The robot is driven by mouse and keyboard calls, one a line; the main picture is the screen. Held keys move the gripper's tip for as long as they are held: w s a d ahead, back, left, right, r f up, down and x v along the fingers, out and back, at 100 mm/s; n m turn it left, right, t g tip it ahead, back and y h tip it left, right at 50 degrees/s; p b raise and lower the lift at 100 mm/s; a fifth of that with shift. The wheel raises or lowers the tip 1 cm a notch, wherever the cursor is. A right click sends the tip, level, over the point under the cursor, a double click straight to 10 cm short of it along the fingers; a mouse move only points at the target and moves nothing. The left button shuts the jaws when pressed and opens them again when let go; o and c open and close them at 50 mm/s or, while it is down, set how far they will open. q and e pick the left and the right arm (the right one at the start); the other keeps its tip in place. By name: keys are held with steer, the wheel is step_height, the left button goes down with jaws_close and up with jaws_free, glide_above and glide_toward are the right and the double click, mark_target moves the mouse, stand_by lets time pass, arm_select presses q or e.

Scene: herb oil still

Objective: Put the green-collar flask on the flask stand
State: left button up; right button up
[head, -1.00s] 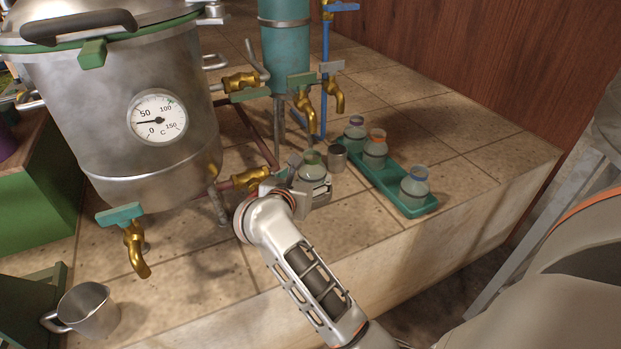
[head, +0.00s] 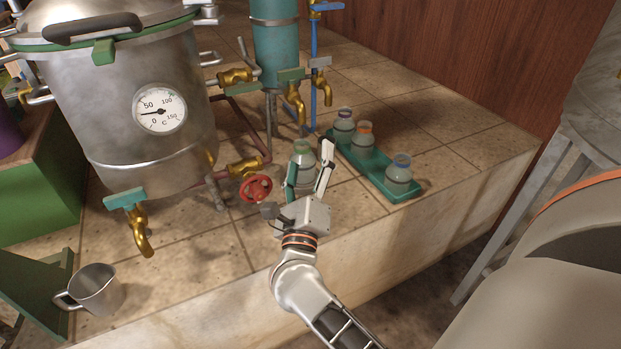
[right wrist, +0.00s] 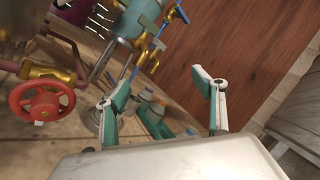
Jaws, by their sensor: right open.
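The green-collar flask (head: 302,170), a grey bottle with a green neck, stands upright below the brass taps of the teal column. My right gripper (head: 310,158) is open in front of it, its fingers spread and pointing towards it. In the head view the fingers overlap the flask's sides, and I cannot tell whether they touch it. The right wrist view also shows the open fingers (right wrist: 157,90), with no flask clearly held between them. The flask's base is partly hidden, and I cannot make out the flask stand for certain. My left gripper is not in view.
A teal tray (head: 377,181) with several other flasks stands to the right. A red valve wheel (head: 256,189) is close left of the gripper. The steel still (head: 115,115) and a metal mug (head: 97,288) are at left. The tiled counter's front edge is near.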

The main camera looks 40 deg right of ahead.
steer(key=s+a+f+n+t+y, duration=0.3)
steer(key=s+a+n+y, duration=0.2)
steer(key=a+n+y, duration=0.6)
steer(key=s+a+f+n+t+y, duration=0.35)
steer(key=a+n+y, duration=0.25)
steer(key=n, duration=1)
steer(key=s+a+f+n+g+y, duration=0.1)
steer(key=s+a+f+n+g, duration=0.1)
steer(key=s+f+n+g, duration=0.2)
steer(key=s+a+f+n+g+y, duration=0.1)
steer(key=s+a+f+n+g, duration=0.1)
steer(key=s+f+n+g, duration=0.3)
steer(key=s+f+n, duration=0.4)
steer(key=s+f, duration=0.1)
steer(key=s, duration=0.3)
steer(key=shift+a+f, duration=0.3)
steer(key=shift+f, duration=0.1)
steer(key=shift+g, duration=0.25)
